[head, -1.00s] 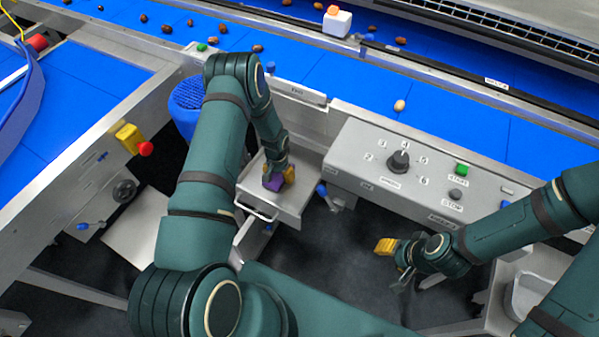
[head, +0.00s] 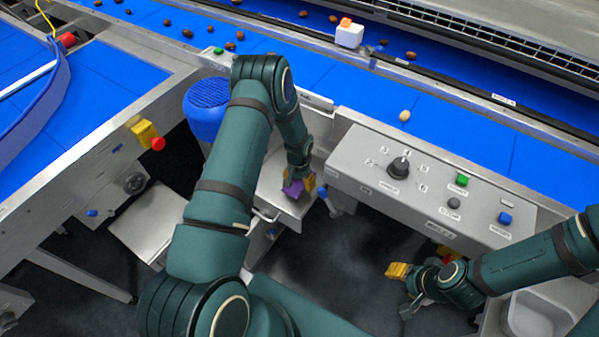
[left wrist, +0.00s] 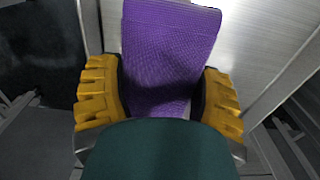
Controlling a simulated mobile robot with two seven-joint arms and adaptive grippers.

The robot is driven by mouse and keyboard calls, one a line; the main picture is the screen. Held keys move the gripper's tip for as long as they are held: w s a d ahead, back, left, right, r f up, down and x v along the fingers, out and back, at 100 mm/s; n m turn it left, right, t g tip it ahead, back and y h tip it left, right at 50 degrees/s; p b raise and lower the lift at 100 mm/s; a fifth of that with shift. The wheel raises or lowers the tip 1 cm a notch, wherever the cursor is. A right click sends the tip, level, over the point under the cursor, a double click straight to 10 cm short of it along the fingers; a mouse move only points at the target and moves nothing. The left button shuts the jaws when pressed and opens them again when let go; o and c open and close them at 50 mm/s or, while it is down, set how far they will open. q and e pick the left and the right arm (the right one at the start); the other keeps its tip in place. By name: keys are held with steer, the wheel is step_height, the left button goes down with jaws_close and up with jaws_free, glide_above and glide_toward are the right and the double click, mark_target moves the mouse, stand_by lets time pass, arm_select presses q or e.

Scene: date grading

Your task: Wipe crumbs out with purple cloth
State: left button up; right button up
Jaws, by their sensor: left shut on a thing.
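The purple cloth (head: 293,189) is held in my left gripper (head: 299,185), whose yellow fingers are closed on it. It hangs over the right part of an open metal drawer (head: 271,190). In the left wrist view the cloth (left wrist: 168,50) spreads between the two yellow fingers of my left gripper (left wrist: 160,98), with bare metal to its right. My left forearm covers part of the drawer. I can make out no crumbs. My right gripper (head: 402,287) is away from the drawer, over the dark floor; its finger gap is unclear.
A grey control panel (head: 345,152) with a knob and buttons stands right of the drawer. A blue drum (head: 207,105) is behind my left arm. Blue belts with scattered dates (head: 231,46) run behind. A yellow box with a red button (head: 145,133) is at left.

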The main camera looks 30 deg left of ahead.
arm_select(q)
step_height(320, 180, up, 3)
steer(key=shift+w+d+f+p, duration=0.1)
steer(key=shift+f+p, duration=0.05)
steer(key=shift+p, duration=0.35)
steer(key=shift+r+p, duration=0.45)
steer(key=shift+r, duration=0.7)
arm_select(e)
step_height(320, 180, up, 2)
steer(key=shift+r, duration=0.1)
arm_select(q)
steer(key=shift+d+f, duration=0.1)
steer(key=shift+d, duration=0.05)
arm_select(e)
steer(key=shift+s+f, duration=0.15)
steer(key=shift+f, duration=0.05)
